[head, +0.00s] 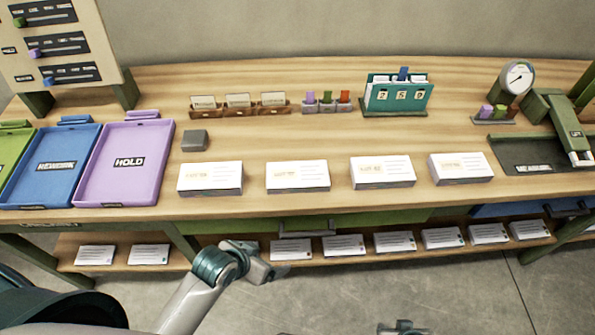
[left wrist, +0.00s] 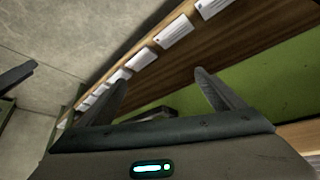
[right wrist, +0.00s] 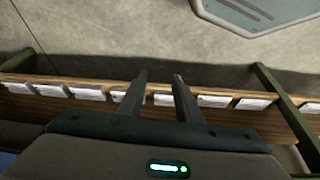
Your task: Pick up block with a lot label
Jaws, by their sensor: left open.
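Several white blocks with tan lot labels stand in a row on the table top: a far-left one (head: 210,178), a second (head: 298,176), a third (head: 383,172) and one at the right end (head: 460,168). The exact label text is too small to read surely. My left gripper (head: 262,270) is in front of the table's front edge, below the row. In the left wrist view its fingers (left wrist: 161,82) are apart with nothing between them. My right gripper (head: 402,328) barely shows at the bottom edge. In the right wrist view its fingers (right wrist: 159,80) are apart and empty.
A lower shelf (head: 205,256) holds several white cards or blocks (head: 343,245). A purple HOLD tray (head: 100,185) and blue tray (head: 28,190) lie at left. A grey block (head: 194,140), a teal holder (head: 397,95) and a green press (head: 550,118) stand farther back.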

